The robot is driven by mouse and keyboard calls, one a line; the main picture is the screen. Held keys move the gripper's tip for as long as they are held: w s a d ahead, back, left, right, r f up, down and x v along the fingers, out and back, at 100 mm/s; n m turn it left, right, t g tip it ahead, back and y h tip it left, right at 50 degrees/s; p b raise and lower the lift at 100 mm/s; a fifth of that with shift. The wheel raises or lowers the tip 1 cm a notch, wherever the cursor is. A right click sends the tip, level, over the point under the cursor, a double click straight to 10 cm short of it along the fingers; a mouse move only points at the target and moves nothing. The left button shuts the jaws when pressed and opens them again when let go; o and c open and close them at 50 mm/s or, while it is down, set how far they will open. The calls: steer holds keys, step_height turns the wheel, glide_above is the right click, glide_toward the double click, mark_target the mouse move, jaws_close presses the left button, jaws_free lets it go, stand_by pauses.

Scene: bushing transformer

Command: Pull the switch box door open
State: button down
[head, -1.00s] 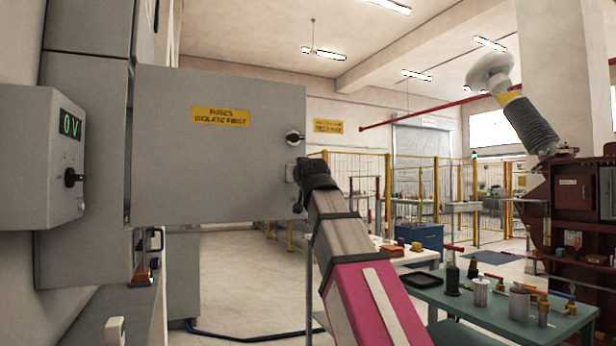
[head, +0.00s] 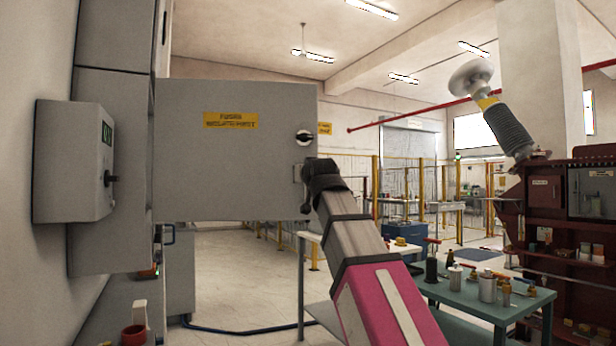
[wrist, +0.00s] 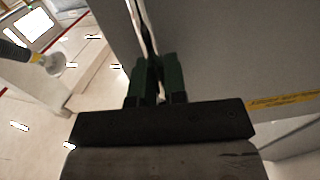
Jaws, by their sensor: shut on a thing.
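The switch box door (head: 235,165) is a grey panel with a yellow "fuses isolate first" label (head: 230,120) and a dark round knob (head: 304,136) near its free edge. It stands swung out from the grey switch box (head: 110,160) on the left. My gripper (head: 308,188) is at the door's free edge, below the knob, shut on the door handle, which it mostly hides. In the wrist view my gripper's green fingers (wrist: 158,78) are close together beside the grey door face (wrist: 220,50).
A grey unit with a display (head: 72,162) juts out at the left. A green table (head: 480,300) with several cans and tools stands at the lower right, by a dark red transformer (head: 560,215). Pale floor (head: 245,270) is open beneath the door.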

steer(key=shift+s, duration=0.25)
steer(key=c, duration=1.2)
jaws_free()
steer(key=v, duration=1)
steer(key=shift+s, duration=0.4)
